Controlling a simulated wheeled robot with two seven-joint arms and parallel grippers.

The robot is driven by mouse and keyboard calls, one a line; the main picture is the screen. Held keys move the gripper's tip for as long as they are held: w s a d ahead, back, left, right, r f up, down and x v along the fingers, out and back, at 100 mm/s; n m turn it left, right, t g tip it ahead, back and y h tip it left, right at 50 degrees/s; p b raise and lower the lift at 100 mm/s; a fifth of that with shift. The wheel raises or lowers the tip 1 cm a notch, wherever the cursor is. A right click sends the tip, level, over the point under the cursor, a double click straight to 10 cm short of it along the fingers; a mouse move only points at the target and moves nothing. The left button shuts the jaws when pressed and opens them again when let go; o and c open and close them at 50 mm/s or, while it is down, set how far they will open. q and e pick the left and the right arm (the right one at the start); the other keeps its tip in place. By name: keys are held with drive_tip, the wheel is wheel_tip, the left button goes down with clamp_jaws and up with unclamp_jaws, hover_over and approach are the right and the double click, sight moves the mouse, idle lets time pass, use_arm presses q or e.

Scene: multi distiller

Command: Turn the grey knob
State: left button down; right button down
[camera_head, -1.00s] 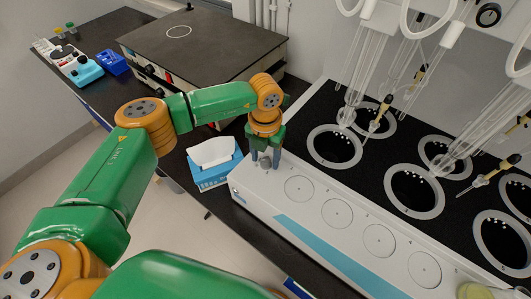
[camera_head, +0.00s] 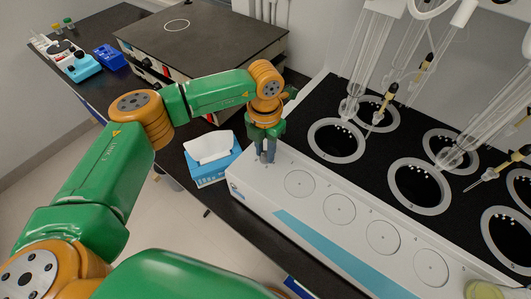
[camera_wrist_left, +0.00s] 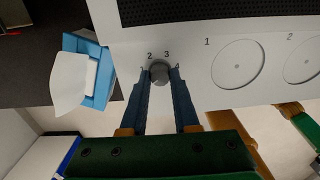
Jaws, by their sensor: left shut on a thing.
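The grey knob (camera_wrist_left: 159,73) is on the front panel of the white distiller (camera_head: 285,203), at its left end, with printed numbers 2 and 3 just above it in the left wrist view. My left gripper (camera_head: 266,158) points down at the knob. In the left wrist view my left gripper (camera_wrist_left: 160,75) has one finger on each side of the knob and is shut on it. In the head view the fingers mostly hide the knob. My right gripper is not in view.
A blue tissue box (camera_head: 212,158) stands close to the left of the gripper. Flat round discs (camera_head: 300,184) line the panel to the right. Glass tubes and black wells (camera_head: 336,140) are behind. A dark hot plate (camera_head: 200,40) stands at the back left.

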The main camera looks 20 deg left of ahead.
sight(264, 154)
use_arm(q)
drive_tip(key=m+b, duration=0.3)
drive_tip(key=shift+f+m, duration=0.2)
drive_tip(key=shift+m, duration=0.1)
drive_tip(key=shift+r+m+b, duration=0.1)
drive_tip(key=shift+m+b, duration=0.5)
drive_tip(key=shift+m, duration=0.6)
drive_tip(key=shift+w+r+m+b, duration=0.1)
drive_tip(key=shift+m+b, duration=0.3)
drive_tip(key=shift+m, duration=0.7)
drive_tip(key=shift+r, duration=0.1)
drive_tip(key=c, duration=0.7)
unclamp_jaws()
drive_tip(key=shift+a, duration=0.1)
drive_tip(key=shift+o, duration=0.2)
wheel_tip(264, 154, up, 6)
drive_tip(key=shift+r+b, duration=0.15)
drive_tip(key=shift+b, duration=0.75)
drive_tip(key=shift+r, duration=0.4)
